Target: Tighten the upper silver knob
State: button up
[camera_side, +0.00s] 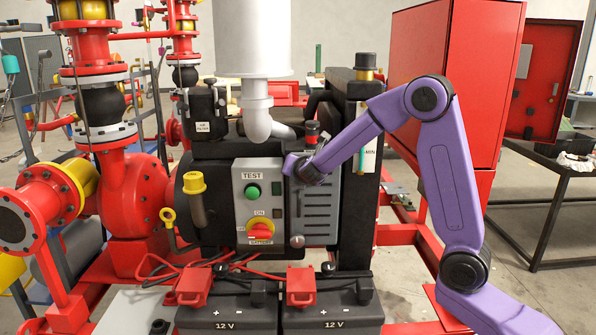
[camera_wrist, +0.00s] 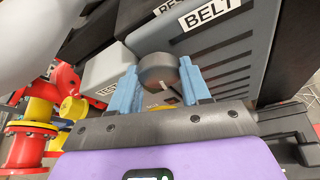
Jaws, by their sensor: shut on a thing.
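The upper silver knob (camera_wrist: 157,69) shows in the wrist view as a rounded grey metal head. My gripper (camera_wrist: 159,78) has its two light-blue fingers on either side of the head, shut on it. In the side view my gripper (camera_side: 298,167) is at the upper left corner of the grey slotted cover (camera_side: 320,212) and hides the upper knob. A lower silver knob (camera_side: 297,241) sits at the cover's lower left corner, clear of my gripper. How tightly either knob is seated cannot be told.
A grey control box (camera_side: 258,212) with a green button and a red-yellow switch stands just left of the cover. A white cylinder (camera_side: 253,40) with a pipe hangs above. Two black 12 V batteries (camera_side: 330,318) sit below. A red cabinet (camera_side: 450,75) stands behind at right.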

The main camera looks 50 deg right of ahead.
jog(key=shift+n, duration=0.3)
dwell(0.4)
jog(key=o, duration=1.1)
jog(key=shift+c, duration=0.2)
jog(key=v, duration=1.7)
jog(key=shift+a+r, duration=0.2)
jog(key=shift+a, duration=0.1)
